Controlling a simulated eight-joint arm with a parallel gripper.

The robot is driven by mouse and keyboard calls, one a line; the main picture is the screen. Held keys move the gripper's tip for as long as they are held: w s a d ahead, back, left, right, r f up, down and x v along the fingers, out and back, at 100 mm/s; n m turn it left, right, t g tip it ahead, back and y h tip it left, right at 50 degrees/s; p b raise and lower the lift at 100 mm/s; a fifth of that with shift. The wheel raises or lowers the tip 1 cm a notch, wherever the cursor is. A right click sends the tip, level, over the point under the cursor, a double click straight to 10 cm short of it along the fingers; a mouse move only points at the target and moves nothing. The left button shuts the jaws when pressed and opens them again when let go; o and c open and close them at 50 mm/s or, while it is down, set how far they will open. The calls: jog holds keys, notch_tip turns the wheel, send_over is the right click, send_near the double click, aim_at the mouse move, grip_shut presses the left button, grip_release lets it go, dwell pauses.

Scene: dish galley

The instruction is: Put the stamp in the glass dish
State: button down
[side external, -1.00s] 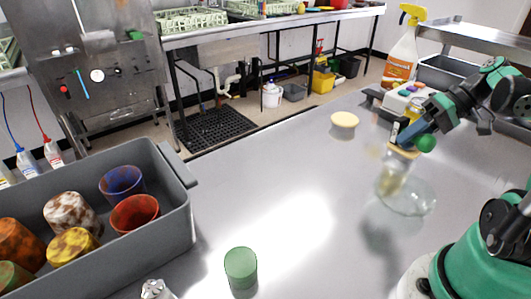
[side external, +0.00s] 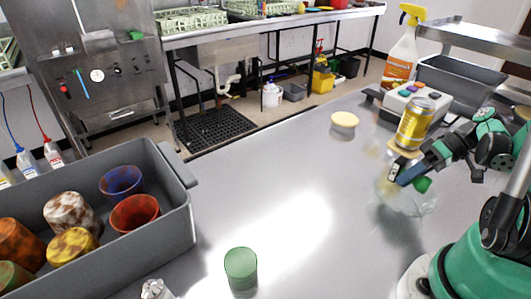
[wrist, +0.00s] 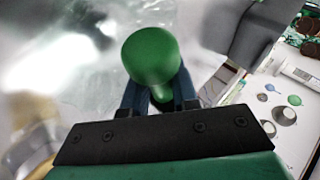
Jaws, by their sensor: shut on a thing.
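The stamp has a round green knob (wrist: 150,58), seen close up in the wrist view. My gripper (wrist: 160,98) is shut on it, with the blue fingers on either side below the knob. In the side external view the stamp's green knob (side external: 422,184) shows beside my gripper (side external: 404,178). The clear glass dish (side external: 424,208) stands on the steel counter, and the gripper and stamp overlap it in this view. I cannot tell whether the stamp touches the dish. The stamp's lower end is hidden.
A gold can (side external: 415,122) stands just behind my gripper. A white device with buttons (side external: 432,97) and a spray bottle (side external: 402,60) are farther back. A grey bin (side external: 180,225) of cups, a green cup (side external: 241,266) and a yellow-topped round item (side external: 344,120) surround clear mid-counter.

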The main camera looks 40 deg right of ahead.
jog(key=shift+f, duration=0.35)
jog(key=c, duration=0.6)
grip_release()
notch_tip(320, 180, up, 7)
jog(key=shift+r, duration=0.1)
